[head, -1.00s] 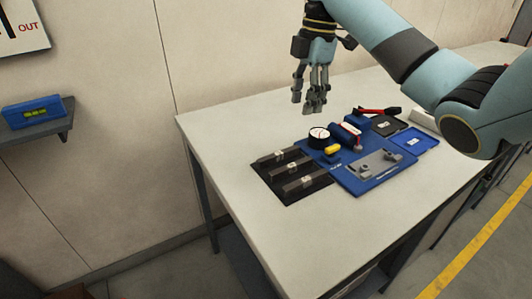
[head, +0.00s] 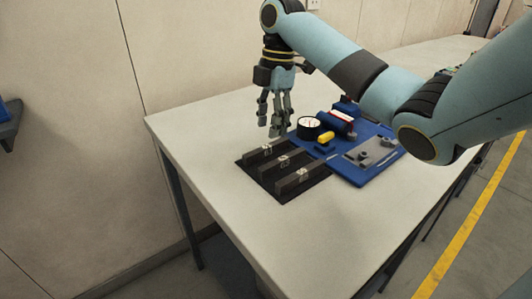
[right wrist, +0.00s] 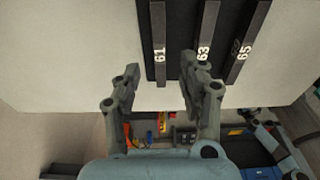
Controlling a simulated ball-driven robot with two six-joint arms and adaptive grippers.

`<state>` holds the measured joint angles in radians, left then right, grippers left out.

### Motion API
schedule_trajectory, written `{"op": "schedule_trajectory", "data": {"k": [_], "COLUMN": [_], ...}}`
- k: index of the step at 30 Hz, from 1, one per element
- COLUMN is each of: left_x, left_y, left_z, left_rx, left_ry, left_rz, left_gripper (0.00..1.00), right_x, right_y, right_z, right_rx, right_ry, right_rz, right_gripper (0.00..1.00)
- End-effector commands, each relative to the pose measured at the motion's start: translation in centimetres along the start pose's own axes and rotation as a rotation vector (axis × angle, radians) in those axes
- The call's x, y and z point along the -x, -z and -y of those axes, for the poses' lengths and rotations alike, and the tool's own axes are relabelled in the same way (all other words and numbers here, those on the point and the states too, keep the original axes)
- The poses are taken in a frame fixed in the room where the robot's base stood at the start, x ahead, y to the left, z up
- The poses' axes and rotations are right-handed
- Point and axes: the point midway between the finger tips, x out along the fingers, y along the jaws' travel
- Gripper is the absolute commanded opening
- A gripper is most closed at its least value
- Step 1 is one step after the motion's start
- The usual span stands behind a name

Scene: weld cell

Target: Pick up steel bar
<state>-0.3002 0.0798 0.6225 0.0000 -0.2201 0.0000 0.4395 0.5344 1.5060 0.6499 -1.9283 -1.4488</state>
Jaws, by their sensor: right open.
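Three dark steel bars lie side by side on a black mat (head: 288,197): a far bar (head: 266,151), a middle bar (head: 281,164) and a near bar (head: 298,180). Each has a pale label. In the right wrist view the labels read 61 on one bar (right wrist: 158,25), 63 on another (right wrist: 204,25) and 65 on a third (right wrist: 250,35). My right gripper (head: 273,131) points down near the far bar, open and empty. In the right wrist view its fingers (right wrist: 160,85) are spread, with the end of bar 61 between them in the picture. My left gripper is not in view.
A blue board (head: 355,178) beside the mat bears a round dial gauge (head: 309,126), a yellow piece (head: 326,137) and a grey metal part (head: 370,153). The pale table (head: 225,130) is clear left of and in front of the mat. A wall stands behind.

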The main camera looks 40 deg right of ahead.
Motion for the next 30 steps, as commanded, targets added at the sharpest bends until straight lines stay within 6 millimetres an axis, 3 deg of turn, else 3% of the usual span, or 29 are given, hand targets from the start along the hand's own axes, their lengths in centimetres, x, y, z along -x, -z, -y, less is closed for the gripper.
{"op": "schedule_trajectory", "data": {"k": [12, 21, 30], "left_x": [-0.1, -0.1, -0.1], "left_y": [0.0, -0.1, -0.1], "left_z": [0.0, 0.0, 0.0], "left_rx": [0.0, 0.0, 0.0], "left_ry": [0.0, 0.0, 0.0], "left_rz": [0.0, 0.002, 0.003], "left_gripper": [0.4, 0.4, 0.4], "right_x": [-5.6, -6.1, -6.1], "right_y": [0.2, 0.2, 0.2], "right_z": [0.0, 0.0, 0.0], "right_rx": [0.0, 0.001, 0.001], "right_ry": [0.002, 0.0, 0.0], "right_rz": [0.0, 0.002, 0.001], "right_gripper": [0.42, 0.42, 0.03]}}
